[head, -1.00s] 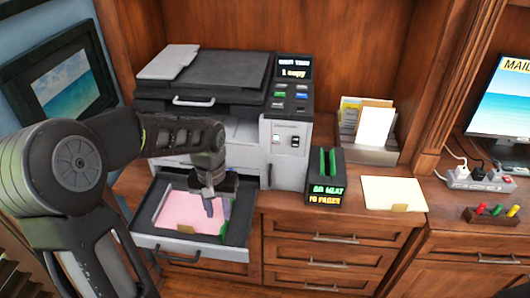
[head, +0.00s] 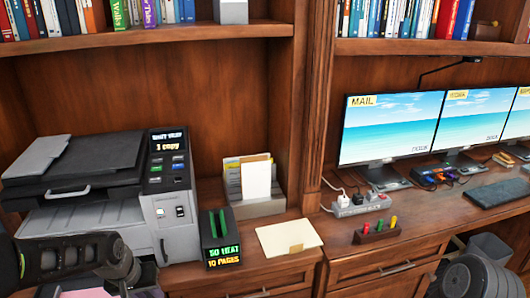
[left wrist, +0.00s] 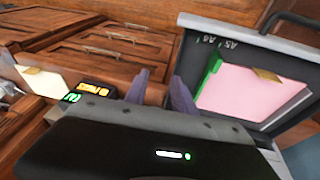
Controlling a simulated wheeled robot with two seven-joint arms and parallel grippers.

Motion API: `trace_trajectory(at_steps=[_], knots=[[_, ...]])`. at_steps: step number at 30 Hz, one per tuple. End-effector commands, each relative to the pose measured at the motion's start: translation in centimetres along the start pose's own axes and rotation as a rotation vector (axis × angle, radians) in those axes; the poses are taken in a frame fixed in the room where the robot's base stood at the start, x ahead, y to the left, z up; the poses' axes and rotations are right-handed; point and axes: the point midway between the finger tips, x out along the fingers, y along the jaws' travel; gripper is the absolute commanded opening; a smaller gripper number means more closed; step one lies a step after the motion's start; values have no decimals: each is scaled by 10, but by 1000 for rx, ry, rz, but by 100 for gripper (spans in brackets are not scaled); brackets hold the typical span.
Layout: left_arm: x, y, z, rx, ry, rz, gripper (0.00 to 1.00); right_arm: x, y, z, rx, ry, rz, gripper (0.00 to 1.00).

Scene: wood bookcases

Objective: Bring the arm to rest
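My left arm comes in from the left in the head view, in front of the printer (head: 110,190). My left gripper shows in the left wrist view (left wrist: 160,90) with its two purple-grey fingers apart and nothing between them. It is beside the pulled-out paper tray (left wrist: 225,48), which holds pink paper (left wrist: 262,88) and a green guide. In the head view the tray is mostly hidden by my arm and cut off by the bottom edge. A dark rounded part of my right arm shows at the bottom right; my right gripper is out of view.
A power strip (head: 360,203), pen block (head: 376,233) and monitors (head: 390,127) are further right. Drawers (left wrist: 110,45) lie below the counter.

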Motion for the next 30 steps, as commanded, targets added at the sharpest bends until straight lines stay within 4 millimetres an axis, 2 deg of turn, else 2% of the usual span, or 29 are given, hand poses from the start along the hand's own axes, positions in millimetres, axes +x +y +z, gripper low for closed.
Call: trace_trajectory(at_steps=[4,5,7,8,9,11,13,15,18,21,24,30], knots=[[55,46,14,26,55,102,31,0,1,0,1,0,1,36],[69,57,21,29,62,124,31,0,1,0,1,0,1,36],[104,85,47,32,67,174,31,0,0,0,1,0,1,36],[119,96,62,31,63,192,31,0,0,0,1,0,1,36],[138,111,85,29,51,211,31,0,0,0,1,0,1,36],[161,128,125,28,22,230,31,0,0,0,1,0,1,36],[181,142,173,25,-28,240,31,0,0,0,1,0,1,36],[193,151,219,28,-91,243,31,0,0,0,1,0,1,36],[200,157,271,39,-188,244,31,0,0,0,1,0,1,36],[202,161,304,57,-257,247,31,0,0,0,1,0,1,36],[204,163,319,69,-287,249,31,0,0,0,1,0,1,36],[204,164,320,73,-289,250,31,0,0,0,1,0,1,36]])
